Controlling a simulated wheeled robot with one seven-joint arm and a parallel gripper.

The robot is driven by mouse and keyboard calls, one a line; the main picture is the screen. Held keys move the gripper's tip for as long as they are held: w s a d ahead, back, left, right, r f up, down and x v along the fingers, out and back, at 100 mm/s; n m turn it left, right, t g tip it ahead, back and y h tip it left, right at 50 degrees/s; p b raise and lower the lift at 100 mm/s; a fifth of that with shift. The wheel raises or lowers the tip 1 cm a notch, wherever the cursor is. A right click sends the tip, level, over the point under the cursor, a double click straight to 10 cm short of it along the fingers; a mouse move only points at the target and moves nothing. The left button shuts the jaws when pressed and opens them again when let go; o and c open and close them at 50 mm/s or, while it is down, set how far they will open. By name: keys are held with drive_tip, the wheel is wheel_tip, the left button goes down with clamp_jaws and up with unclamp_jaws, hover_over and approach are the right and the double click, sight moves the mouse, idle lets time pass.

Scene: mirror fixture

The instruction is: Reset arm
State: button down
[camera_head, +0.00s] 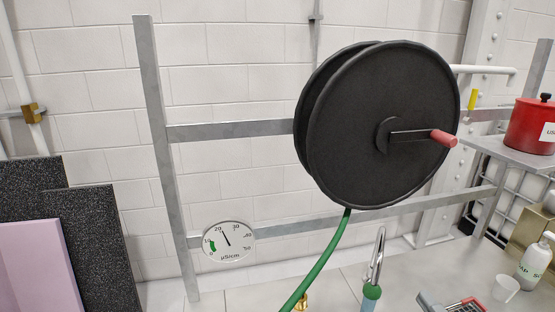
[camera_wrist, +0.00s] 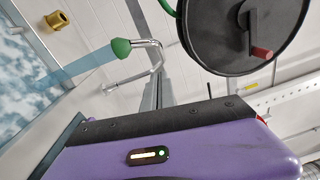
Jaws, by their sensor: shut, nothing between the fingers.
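My gripper's fingers do not show in either view. A purple body with a black edge and a small lit indicator fills the lower part of the wrist view; I cannot tell which part it is. No arm shows in the head view. The black hose reel (camera_head: 350,130) with a red-ended crank (camera_head: 443,138) is on a grey metal frame (camera_head: 155,130). The reel also shows at the upper right of the wrist view (camera_wrist: 225,40).
A green hose (camera_head: 325,260) hangs from the reel. A tap (camera_head: 378,258) stands below it; its green collar shows in the wrist view (camera_wrist: 121,47). A round gauge (camera_head: 228,243) is at lower left. A red pot (camera_head: 530,125) and a soap bottle (camera_head: 535,262) are at right.

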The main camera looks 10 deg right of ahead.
drive_tip(key=s+d+f+n+g+h, duration=0.1)
drive_tip(key=s+f+n+h, duration=0.2)
drive_tip(key=s+n+h, duration=0.35)
drive_tip(key=s+a+f+n+g+y, duration=0.1)
drive_tip(key=s+a+n, duration=0.5)
drive_tip(key=s, duration=0.6)
drive_tip(key=s+a+f+n+g+y, duration=0.1)
drive_tip(key=s+a+n+y, duration=0.3)
drive_tip(key=s+a, duration=0.5)
drive_tip(key=s+f+n, duration=0.1)
drive_tip(key=s+n, duration=0.1)
drive_tip(key=s, duration=0.1)
drive_tip(key=shift+s+g, duration=0.35)
drive_tip(key=shift+g, duration=0.05)
